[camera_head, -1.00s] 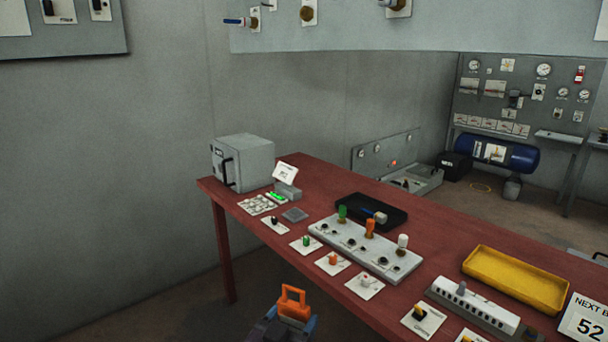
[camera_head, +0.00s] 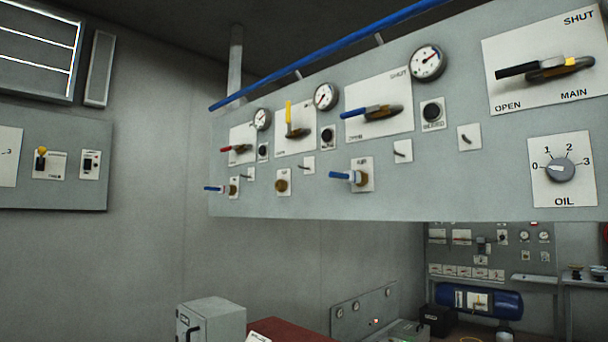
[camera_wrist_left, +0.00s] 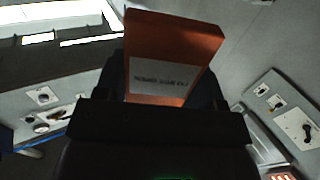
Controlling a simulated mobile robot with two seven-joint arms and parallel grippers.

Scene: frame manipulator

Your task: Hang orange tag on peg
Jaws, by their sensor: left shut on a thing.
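The orange tag (camera_wrist_left: 172,45) is between the dark fingers of my left gripper (camera_wrist_left: 158,88) in the left wrist view. It has a white label with dark lettering on its lower part, and the gripper is shut on it. My left gripper does not show in the head view. Several small pegs on white plates stick out of the grey wall panel in the head view, among them one peg (camera_head: 468,138) at right, one peg (camera_head: 402,152) at the middle and one peg (camera_head: 309,166) farther left. I cannot tell which peg is meant. My right gripper is not in view.
The panel (camera_head: 440,190) also carries lever handles, gauges and an oil dial (camera_head: 560,170). A blue pipe (camera_head: 330,52) runs above it. Open wall lies left of the panel.

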